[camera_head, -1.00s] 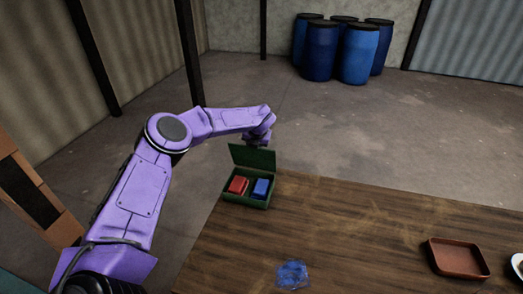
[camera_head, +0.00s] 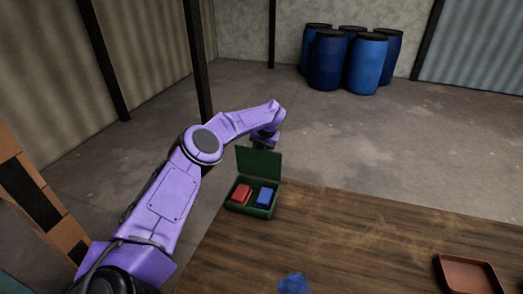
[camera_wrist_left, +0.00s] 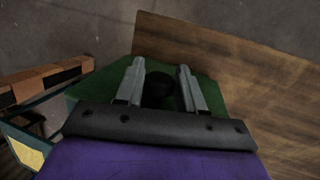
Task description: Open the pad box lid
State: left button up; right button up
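The green pad box (camera_head: 235,206) stands at the far left corner of the wooden table. Its lid (camera_head: 258,162) stands raised at the back edge, so the inside is open to view. A red pad (camera_head: 241,193) and a blue pad (camera_head: 265,197) lie in it side by side. My left gripper (camera_head: 262,146) is behind the lid's top edge, its fingertips mostly hidden in the head view. My right gripper is not in view.
A brown tray (camera_head: 468,262) lies at the table's right. A blue patch (camera_head: 293,284) is on the near part of the wooden table (camera_head: 350,235). Blue barrels (camera_head: 345,62) stand far back on the floor. The table's middle is clear.

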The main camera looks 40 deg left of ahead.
aim_at(266, 167)
pick_arm(q)
jog(key=shift+o, duration=0.8)
jog(key=shift+r, duration=0.35)
jog(key=b+v, duration=0.2)
jog(key=v, duration=0.7)
jog(key=shift+d+r+b, duration=0.2)
jog(key=shift+r+b, duration=0.15)
jog(key=shift+b, duration=0.05)
